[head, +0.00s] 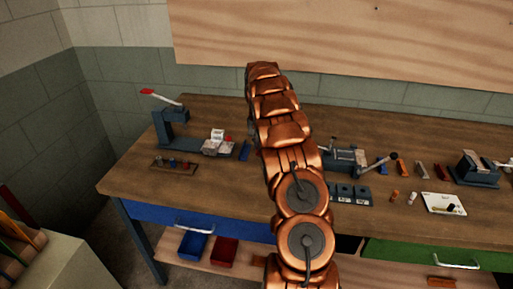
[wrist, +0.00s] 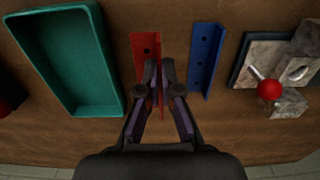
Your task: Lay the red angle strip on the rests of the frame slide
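The red angle strip (wrist: 144,48) lies on the wooden bench in the wrist view, its flat holed flange to the left and its upright flange at the fingers. My gripper (wrist: 159,66) is over it, with its two fingers close together on either side of the upright flange. The fingers look shut on it, and the strip appears to be at bench level. They hide part of the strip. In the head view my arm hides the gripper and the red strip. I cannot tell for sure which fixture is the frame slide.
A blue angle strip (wrist: 203,58) lies right of the red one, beside a metal fixture (wrist: 290,58) with a red knob (wrist: 270,89). A teal tray (wrist: 68,62) is on the left. In the head view, a lever press (head: 172,125) and a clamp fixture (head: 345,158) stand on the bench.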

